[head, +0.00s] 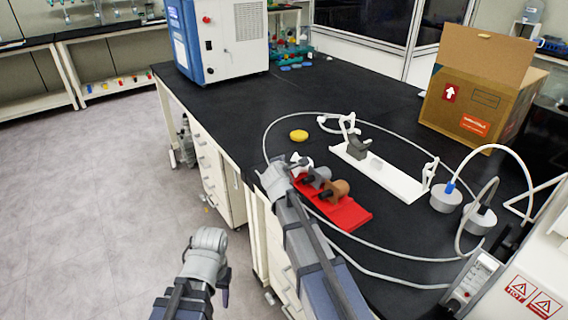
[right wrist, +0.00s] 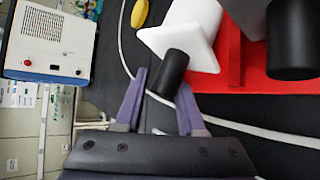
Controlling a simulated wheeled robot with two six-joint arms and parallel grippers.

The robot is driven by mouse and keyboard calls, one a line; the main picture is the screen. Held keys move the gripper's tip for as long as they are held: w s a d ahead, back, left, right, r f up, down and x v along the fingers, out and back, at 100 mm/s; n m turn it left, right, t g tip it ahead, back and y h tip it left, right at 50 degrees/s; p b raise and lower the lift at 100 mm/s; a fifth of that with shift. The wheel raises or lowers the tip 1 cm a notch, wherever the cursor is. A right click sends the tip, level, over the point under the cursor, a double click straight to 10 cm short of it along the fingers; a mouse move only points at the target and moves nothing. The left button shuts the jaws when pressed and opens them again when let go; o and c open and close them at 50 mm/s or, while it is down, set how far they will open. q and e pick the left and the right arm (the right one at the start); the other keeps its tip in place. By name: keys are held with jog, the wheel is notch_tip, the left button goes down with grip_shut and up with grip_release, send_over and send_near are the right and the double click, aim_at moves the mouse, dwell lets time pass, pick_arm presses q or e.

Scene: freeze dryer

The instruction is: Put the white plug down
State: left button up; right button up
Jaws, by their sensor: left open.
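The white plug (right wrist: 188,38) shows in the right wrist view with its black handle (right wrist: 168,73) toward my right gripper (right wrist: 162,80). The open fingers lie on either side of the handle's end, and I cannot tell whether either touches it. In the head view the white plug (head: 300,160) sits at the far end of the red holder (head: 345,212), partly hidden by my right arm. A grey plug (head: 318,177) and a brown plug (head: 336,189) stand in the holder. My left gripper (head: 225,290) is open and empty, low over the floor beside the bench.
A yellow oval object (head: 299,135), a white stand (head: 385,175) and a looping pale tube lie on the black bench (head: 250,110). Grey cylinders (head: 445,198) stand at the right. A cardboard box (head: 478,95) and a blue-white machine (head: 230,40) are behind.

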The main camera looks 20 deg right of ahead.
jog(key=p+v, duration=0.4)
jog(key=v, duration=0.8)
jog(key=shift+p, duration=0.3)
jog(key=s+a+f+m+g+y, duration=0.1)
jog(key=s+a+f+m+g, duration=0.2)
jog(key=s, duration=0.5)
jog(key=s+a+f+m+g+y, duration=0.1)
jog(key=s+a+f+m+g, duration=0.3)
jog(key=s, duration=0.5)
jog(key=s+a+f+m+g+y, duration=0.1)
jog(key=s+a+f+m+g, duration=0.3)
jog(key=s+m, duration=0.3)
jog(key=shift+s+a+f+g, duration=0.2)
jog(key=shift+s+f+g, duration=0.4)
jog(key=shift+s, duration=0.3)
jog(key=shift+r, duration=0.1)
notch_tip(320, 180, up, 10)
jog(key=p, duration=1)
